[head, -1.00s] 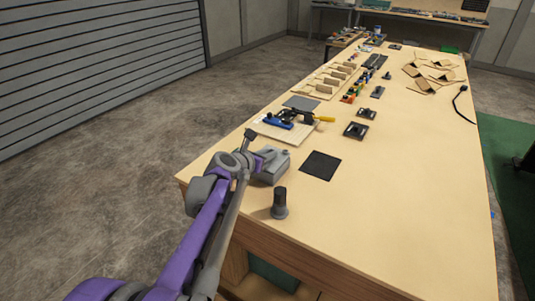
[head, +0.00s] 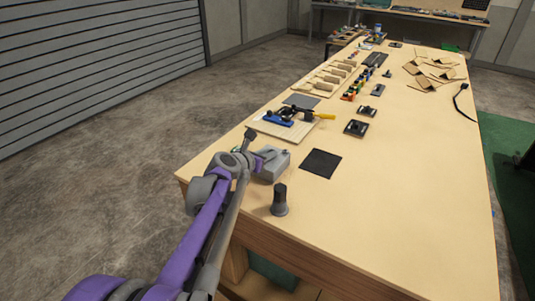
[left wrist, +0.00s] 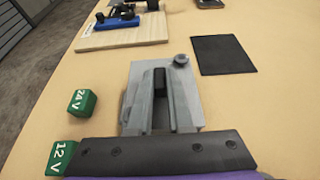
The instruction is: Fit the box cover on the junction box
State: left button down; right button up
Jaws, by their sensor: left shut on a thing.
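A grey, box-shaped piece (head: 275,162) sits near the table's left edge, at the end of my left arm. In the left wrist view its flat grey top (left wrist: 190,98) shows a round knob at the far right corner. My left gripper (left wrist: 160,80) is over it, shut on a dark upright part between the fingers, which I take to be the handle of the box cover. In the head view my left gripper (head: 259,160) partly covers the piece. I cannot tell cover from junction box, or whether a gap lies between them. My right gripper is not in view.
A black square mat (head: 320,163) lies to the right. A dark knob-like post (head: 279,202) stands in front. A wooden board (head: 283,132) with a blue and black clamp is behind. Green blocks marked 24V (left wrist: 82,102) and 12V (left wrist: 60,156) lie left of the gripper.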

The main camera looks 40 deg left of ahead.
pick_arm(q)
jog(key=c, duration=0.8)
grip_release()
jog(key=shift+o, duration=0.2)
jog(key=shift+s, duration=0.1)
jog(key=v, duration=1)
jog(key=shift+s+r+p, duration=0.2)
jog(key=shift+s+p, duration=0.1)
jog(key=shift+p, duration=0.05)
